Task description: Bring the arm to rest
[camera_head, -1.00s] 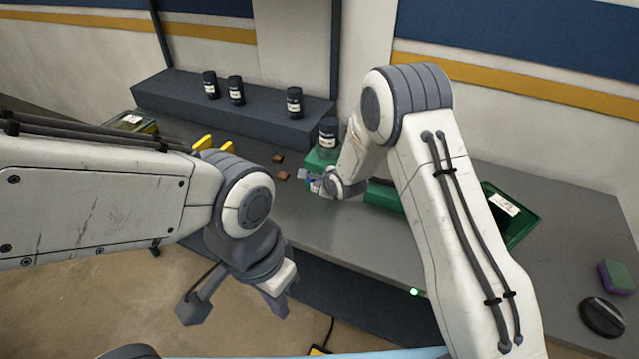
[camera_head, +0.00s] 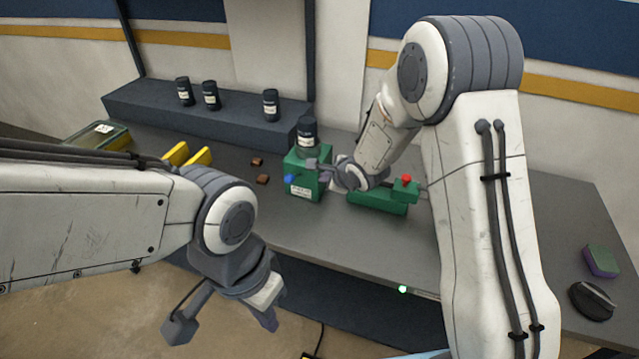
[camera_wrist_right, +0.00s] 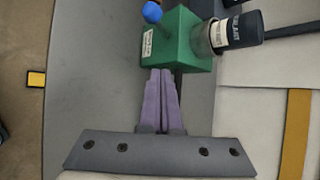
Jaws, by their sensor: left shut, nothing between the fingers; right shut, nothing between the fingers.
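My right gripper (camera_head: 314,164) is shut and empty, at the right side of a green box (camera_head: 306,182) with a blue knob (camera_head: 290,179) and a dark jar (camera_head: 307,132) on top. In the right wrist view its purple fingers (camera_wrist_right: 162,82) lie together, their tips close to the green box (camera_wrist_right: 178,45); I cannot tell whether they touch it. My left gripper (camera_head: 268,318) hangs low in front of the bench's front edge, shut and empty, away from any object.
A low green unit with a red button (camera_head: 406,180) stands right of the box. Several dark jars stand on the rear shelf (camera_head: 235,122). Brown blocks (camera_head: 262,180) and yellow pieces (camera_head: 177,154) lie left. A sponge (camera_head: 601,260) and black round item (camera_head: 592,300) lie right.

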